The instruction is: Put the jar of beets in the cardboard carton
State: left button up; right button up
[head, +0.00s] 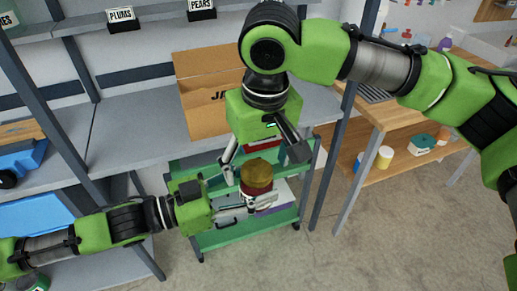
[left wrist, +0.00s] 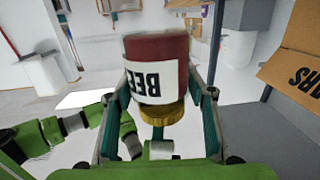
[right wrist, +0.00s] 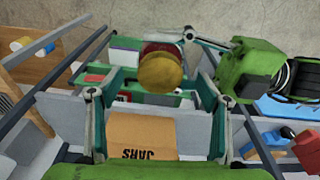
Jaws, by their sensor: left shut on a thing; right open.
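The jar of beets (head: 257,180) has a gold lid, dark red contents and a white label. It is upright in the head view. My left gripper (head: 250,203) is shut on it, above the green cart. The jar's label reads "BEE" in the left wrist view (left wrist: 150,82). My right gripper (head: 262,150) is open and points down over the jar; in the right wrist view the gold lid (right wrist: 160,72) shows between its fingers. I cannot tell whether they touch it. The cardboard carton (head: 200,95), marked "JARS" in the right wrist view (right wrist: 155,138), is on the shelf behind, partly hidden by my right arm.
A green cart (head: 240,235) with boxes on it stands below the grippers. Grey shelves (head: 130,120) carry bins marked "PLUMS" (head: 122,17) and "PEARS" (head: 200,8). Shelf posts stand on both sides. A wooden table (head: 430,95) is at right, with open floor in front.

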pick_arm(q)
jog(key=shift+r, duration=0.1)
pick_arm(e)
jog(key=f, duration=0.4)
jog(key=w+f, duration=0.1)
jog(key=f, duration=0.2)
jog(key=shift+a, duration=0.25)
jog(key=c, duration=1.4)
pick_arm(q)
jog(key=o, duration=1.2)
pick_arm(e)
jog(key=c, duration=0.3)
pick_arm(q)
jog(key=o, duration=0.5)
jog(key=shift+c, duration=0.2)
